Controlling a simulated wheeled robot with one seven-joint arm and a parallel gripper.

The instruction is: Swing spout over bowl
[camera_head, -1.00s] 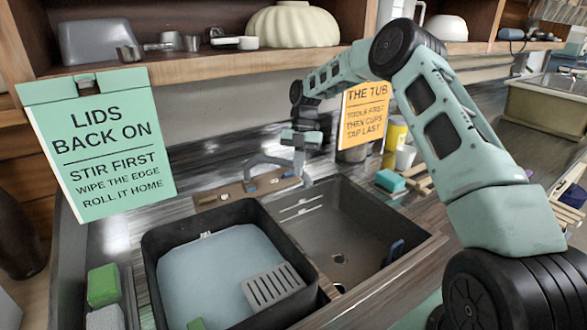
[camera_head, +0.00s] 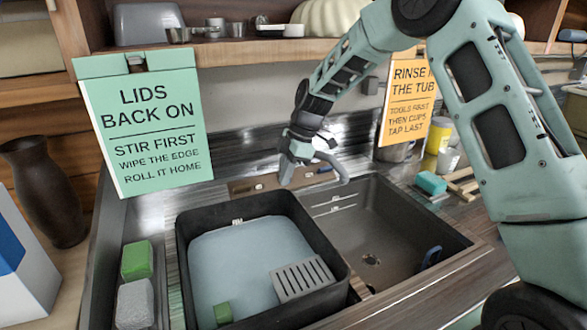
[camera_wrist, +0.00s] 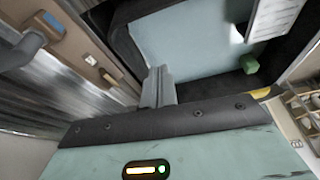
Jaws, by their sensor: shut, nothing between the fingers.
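The grey tap spout (camera_head: 333,163) stands behind the sink, just right of my gripper. Its curved end points right and forward, near the back edge of the bare right sink bowl (camera_head: 345,235). Part of the tap is hidden by my gripper. My gripper (camera_head: 286,180) is shut and empty, pointing down behind the back edge of the black tub. Contact with the spout cannot be told. In the wrist view the shut fingers (camera_wrist: 158,88) sit in front of the tub rim, and a grey pipe (camera_wrist: 30,45) shows at the far left.
The black tub (camera_head: 186,262) holds pale blue liquid, a grey slotted plate (camera_head: 302,278) and a green block. A green sponge (camera_head: 137,260) and grey block lie left. Two signs (camera_head: 143,125) (camera_head: 406,105) hang from the shelf. A teal sponge (camera_head: 431,183) and yellow container stand right.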

